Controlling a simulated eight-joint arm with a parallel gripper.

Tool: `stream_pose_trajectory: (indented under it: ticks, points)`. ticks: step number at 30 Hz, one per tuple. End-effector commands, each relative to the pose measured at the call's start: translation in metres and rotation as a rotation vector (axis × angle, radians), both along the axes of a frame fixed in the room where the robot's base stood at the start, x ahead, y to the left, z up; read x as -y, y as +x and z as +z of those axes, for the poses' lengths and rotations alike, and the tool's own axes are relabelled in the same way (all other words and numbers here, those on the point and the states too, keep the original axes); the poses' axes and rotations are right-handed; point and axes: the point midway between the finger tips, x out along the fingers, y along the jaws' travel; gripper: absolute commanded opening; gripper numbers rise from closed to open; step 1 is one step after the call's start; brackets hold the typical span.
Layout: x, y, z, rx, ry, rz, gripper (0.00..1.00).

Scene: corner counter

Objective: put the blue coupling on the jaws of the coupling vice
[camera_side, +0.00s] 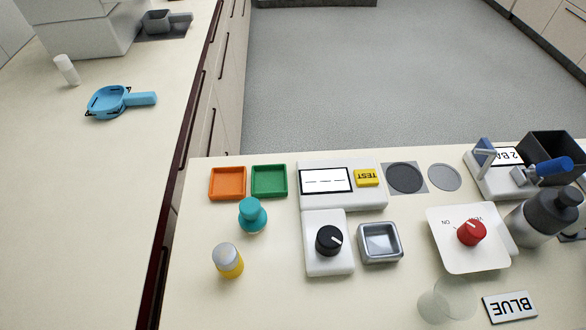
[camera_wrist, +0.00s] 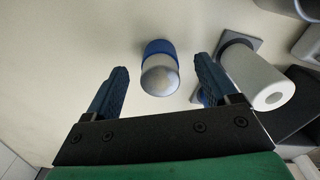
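In the wrist view a short cylinder with a blue body and a silver-grey rounded top (camera_wrist: 158,72) stands on the pale counter; it may be the blue coupling, but I cannot be sure. My gripper (camera_wrist: 161,64) is open, with one dark blue finger on either side of the cylinder in the picture and no visible contact. My gripper does not show in the side view. A white block with a blue upright part, metal parts and a blue handle (camera_side: 552,168) is at the right of the side view; I cannot tell whether it is the coupling vice.
A white paper roll (camera_wrist: 258,78) stands right of the fingers. The side view has a grey bottle (camera_side: 545,218), dark bin (camera_side: 556,146), red-knob plate (camera_side: 460,255), BLUE sign (camera_side: 510,307), yellow silver-capped jar (camera_side: 229,262) and teal knob-topped piece (camera_side: 252,214). The left counter is mostly clear.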

Motion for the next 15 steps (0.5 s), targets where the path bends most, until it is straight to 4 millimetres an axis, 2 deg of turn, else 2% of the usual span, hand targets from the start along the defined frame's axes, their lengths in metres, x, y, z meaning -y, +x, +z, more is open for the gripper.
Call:
stream_pose_trajectory:
  ticks: [1, 8, 9, 15]
  points:
    - [0.0000, 0.0000, 0.0000, 0.000, 0.000, 0.000, 0.69]
    - [0.0000, 0.0000, 0.0001, 0.000, 0.000, 0.000, 0.03]
    - [0.0000, 0.0000, 0.0001, 0.000, 0.000, 0.000, 0.00]
    - [0.0001, 0.0000, 0.0001, 0.000, 0.000, 0.000, 0.00]
